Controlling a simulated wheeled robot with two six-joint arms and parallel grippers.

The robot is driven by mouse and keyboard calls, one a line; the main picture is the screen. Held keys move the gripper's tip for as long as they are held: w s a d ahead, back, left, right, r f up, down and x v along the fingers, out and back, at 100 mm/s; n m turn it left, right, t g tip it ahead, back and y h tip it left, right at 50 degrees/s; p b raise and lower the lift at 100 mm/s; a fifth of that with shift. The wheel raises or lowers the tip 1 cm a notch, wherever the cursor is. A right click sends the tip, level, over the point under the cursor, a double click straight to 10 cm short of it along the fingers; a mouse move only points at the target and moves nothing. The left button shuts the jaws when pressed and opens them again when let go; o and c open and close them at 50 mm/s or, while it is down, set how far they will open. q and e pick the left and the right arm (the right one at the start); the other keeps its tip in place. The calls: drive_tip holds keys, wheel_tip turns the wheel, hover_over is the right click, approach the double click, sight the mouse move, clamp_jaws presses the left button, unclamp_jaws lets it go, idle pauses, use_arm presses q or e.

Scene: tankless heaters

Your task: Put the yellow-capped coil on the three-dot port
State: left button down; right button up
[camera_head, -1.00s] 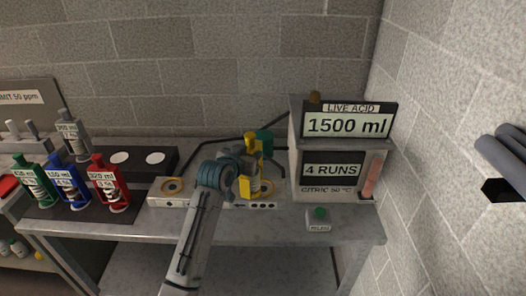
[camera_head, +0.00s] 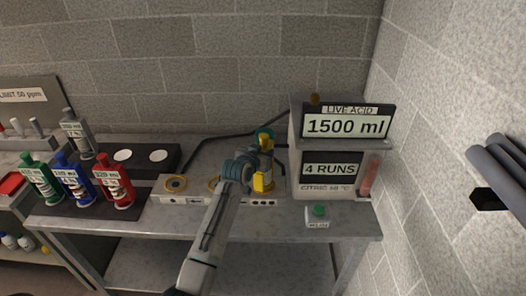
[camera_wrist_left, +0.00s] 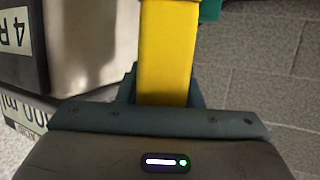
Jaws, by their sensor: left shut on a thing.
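The yellow-capped coil (camera_head: 263,182) is upright over the right end of the pale port block (camera_head: 230,200). My left gripper (camera_head: 265,143) is shut on the coil's yellow top. In the left wrist view the yellow part (camera_wrist_left: 165,50) stands between the gripper's fingers. The three-dot port is at the block's right end, above the dot marks (camera_head: 263,202), and is mostly hidden behind the coil. I cannot tell whether the coil touches it. My right gripper is not in view.
The heater unit (camera_head: 340,155), with its 1500 ml display, stands close to the right of the coil. A button box (camera_head: 318,214) sits in front of it. Green, blue and red bottles (camera_head: 115,185) stand at the left. A dark hose runs behind the block.

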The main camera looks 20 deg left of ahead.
use_arm(q)
drive_tip(key=c, duration=1)
unclamp_jaws()
drive_tip(key=shift+s, duration=0.15)
drive_tip(key=b+v, duration=0.3)
drive_tip(key=v, duration=0.9)
drive_tip(key=shift+r, duration=0.15)
